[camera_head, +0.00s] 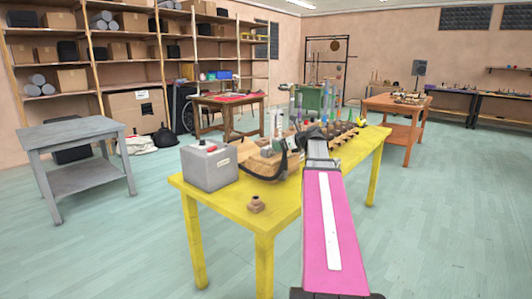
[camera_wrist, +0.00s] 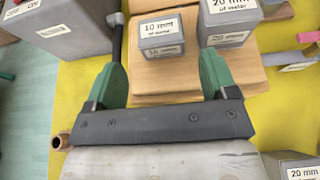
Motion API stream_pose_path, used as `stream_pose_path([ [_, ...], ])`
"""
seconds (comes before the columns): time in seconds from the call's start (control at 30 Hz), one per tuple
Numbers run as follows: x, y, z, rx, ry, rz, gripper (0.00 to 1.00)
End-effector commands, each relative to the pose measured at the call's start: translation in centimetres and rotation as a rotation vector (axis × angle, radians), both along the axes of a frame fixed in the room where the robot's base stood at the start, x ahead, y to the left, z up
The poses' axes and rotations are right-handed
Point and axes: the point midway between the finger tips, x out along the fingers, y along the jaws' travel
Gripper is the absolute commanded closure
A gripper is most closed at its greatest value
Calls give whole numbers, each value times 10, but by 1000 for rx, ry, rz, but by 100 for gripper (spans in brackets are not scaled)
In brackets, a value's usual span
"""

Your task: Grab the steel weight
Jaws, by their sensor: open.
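In the wrist view a small grey block (camera_wrist: 174,47), labelled "10 mm of water", sits on a light wooden board (camera_wrist: 160,84). A larger grey block (camera_wrist: 240,40), labelled "20 mm of water", stands to its right. Both look like weights; which is the steel weight I cannot tell from looks alone. My gripper (camera_wrist: 162,62) is open, with one green finger on each side in the picture of the smaller block; no contact is visible. In the head view my arm reaches over the yellow table and mostly hides the gripper and blocks.
A grey box (camera_head: 208,168) with a red knob stands on the yellow table (camera_head: 290,208), left of the wooden board. A black hose or rod (camera_wrist: 117,35) runs by the left finger. Another labelled grey block (camera_wrist: 297,168) is at lower right. A small brown piece (camera_head: 256,204) lies in front.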

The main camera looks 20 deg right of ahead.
Motion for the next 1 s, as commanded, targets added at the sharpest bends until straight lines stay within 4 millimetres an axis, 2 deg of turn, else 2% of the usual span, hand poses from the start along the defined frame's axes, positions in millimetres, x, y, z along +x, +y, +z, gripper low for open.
stream_pose_path([
  [0.2,27,17,-13,-1,1,2,21],
  [0.47,39,25,-20,-2,0,2,21],
  [0.73,66,44,-36,-1,0,3,21],
  [1.0,69,48,-38,-2,0,2,21],
])
